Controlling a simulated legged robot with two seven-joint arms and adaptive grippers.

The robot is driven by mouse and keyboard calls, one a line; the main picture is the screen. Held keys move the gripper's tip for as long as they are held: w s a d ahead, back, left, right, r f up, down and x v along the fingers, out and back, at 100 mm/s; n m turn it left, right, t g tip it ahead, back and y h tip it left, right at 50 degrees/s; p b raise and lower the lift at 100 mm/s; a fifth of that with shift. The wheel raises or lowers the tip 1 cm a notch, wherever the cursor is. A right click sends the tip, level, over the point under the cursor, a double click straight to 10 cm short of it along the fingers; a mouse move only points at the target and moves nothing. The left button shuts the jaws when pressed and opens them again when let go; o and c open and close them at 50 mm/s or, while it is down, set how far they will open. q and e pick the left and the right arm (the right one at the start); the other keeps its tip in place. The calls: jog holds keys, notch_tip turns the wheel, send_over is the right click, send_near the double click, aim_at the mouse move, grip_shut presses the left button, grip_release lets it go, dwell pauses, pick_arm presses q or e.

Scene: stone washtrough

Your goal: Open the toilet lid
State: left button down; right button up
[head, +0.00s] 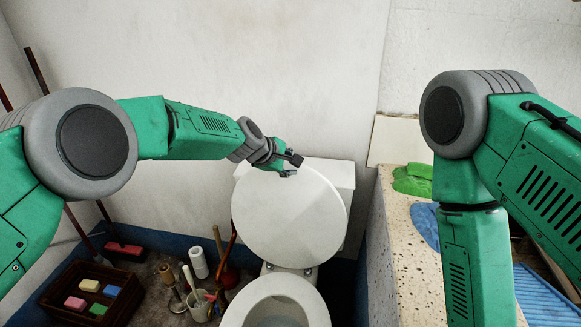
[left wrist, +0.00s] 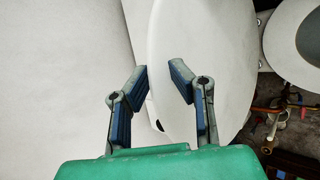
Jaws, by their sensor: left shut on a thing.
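The white toilet lid (head: 290,218) stands raised, leaning back against the tank (head: 343,174), with the bowl opening uncovered below it. The white toilet seat rim (head: 314,300) is at the bottom of the head view. My left gripper (head: 292,166) is at the lid's upper edge, shut on it. In the left wrist view the fingers of the left gripper (left wrist: 160,72) straddle the edge of the lid (left wrist: 218,45). My right arm comes in from the right, but its gripper is out of the frame.
A speckled stone washtrough (head: 400,235) with green and blue cloths (head: 412,180) stands to the right. On the floor at left are a dark crate (head: 62,302) with coloured blocks, a white container (head: 198,306) and several handled tools. A white wall is close behind.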

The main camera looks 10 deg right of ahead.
pick_arm(q)
jog(key=shift+a+f, duration=0.15)
jog(key=shift+a, duration=0.05)
jog(key=c, duration=1.9)
grip_release()
jog(key=shift+w, duration=0.1)
